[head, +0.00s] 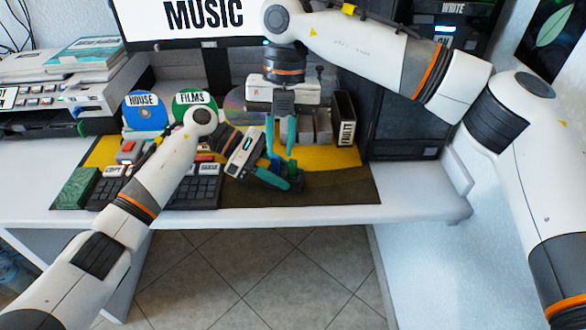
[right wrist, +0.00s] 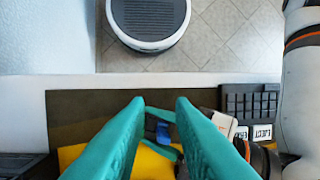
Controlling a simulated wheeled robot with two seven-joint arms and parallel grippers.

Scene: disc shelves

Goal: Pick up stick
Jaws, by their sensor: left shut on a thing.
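A small blue stick (head: 275,164) shows near the front right of the desk, and it also shows in the right wrist view (right wrist: 163,132) beyond the fingertips. My left gripper (head: 277,181) is low over the mat with its teal fingers shut on the stick; the fingers hide part of it. My right gripper (head: 281,150) points down just above, its teal fingers apart and empty. In the right wrist view the blue stick lies between and beyond the open right fingertips (right wrist: 160,104). A green piece (head: 292,168) is close to the stick on the right.
Keyboards (head: 205,190) and a green box (head: 80,187) lie left on the desk. HOUSE (head: 143,112) and FILMS (head: 193,101) discs stand behind. The brown mat (head: 345,190) is bare at front right.

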